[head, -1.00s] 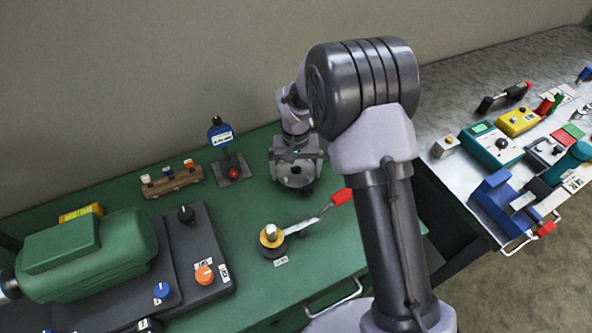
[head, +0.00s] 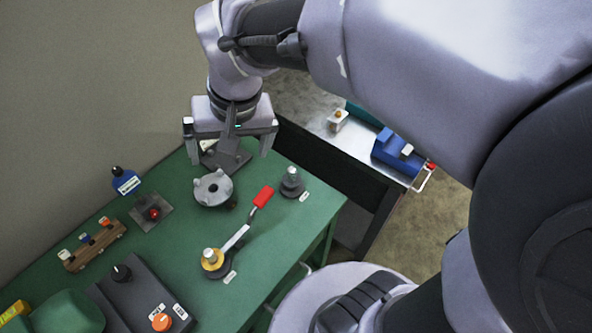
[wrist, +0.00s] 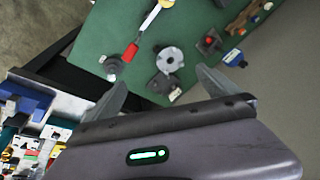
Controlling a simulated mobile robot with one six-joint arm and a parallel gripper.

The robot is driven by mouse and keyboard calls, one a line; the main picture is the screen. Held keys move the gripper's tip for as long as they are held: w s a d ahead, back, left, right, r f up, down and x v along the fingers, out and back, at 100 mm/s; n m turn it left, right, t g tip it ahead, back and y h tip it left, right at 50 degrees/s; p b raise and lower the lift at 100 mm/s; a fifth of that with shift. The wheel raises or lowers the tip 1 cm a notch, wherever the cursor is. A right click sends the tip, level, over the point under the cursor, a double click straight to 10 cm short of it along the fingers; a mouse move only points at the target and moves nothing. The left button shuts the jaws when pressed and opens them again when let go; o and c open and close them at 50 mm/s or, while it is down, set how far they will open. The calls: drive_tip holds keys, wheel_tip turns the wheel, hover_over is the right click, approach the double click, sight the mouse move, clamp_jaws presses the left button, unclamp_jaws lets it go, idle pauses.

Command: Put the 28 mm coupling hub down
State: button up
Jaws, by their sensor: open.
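A round grey metal hub with a central bore and small holes (head: 212,188) lies flat on the green bench; I take it for the coupling hub, though no size can be read. It also shows in the wrist view (wrist: 170,60). My gripper (head: 230,148) is open, fingers spread wide, with nothing between them. It hangs beyond the hub and slightly to its right, above a dark labelled plate (head: 228,160), and is apart from the hub. In the wrist view the hub lies past the fingertips (wrist: 161,82).
Near the hub are a black-based stand with a metal post (head: 292,182), a red-handled lever (head: 262,196) and a yellow-ringed post (head: 212,262). A red-button box (head: 152,213) and wooden rack (head: 95,245) stand left. A second, metal-topped bench (head: 345,130) lies beyond a gap.

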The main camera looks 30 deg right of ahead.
drive_tip(key=s+d+r+m+t, duration=0.1)
drive_tip(key=s+t, duration=0.1)
drive_tip(key=s, duration=1)
drive_tip(key=shift+d+m+t+y, duration=0.2)
drive_tip(key=shift+m+t+y, duration=0.1)
drive_tip(key=shift+m+t, duration=0.1)
drive_tip(key=shift+s+r, duration=0.1)
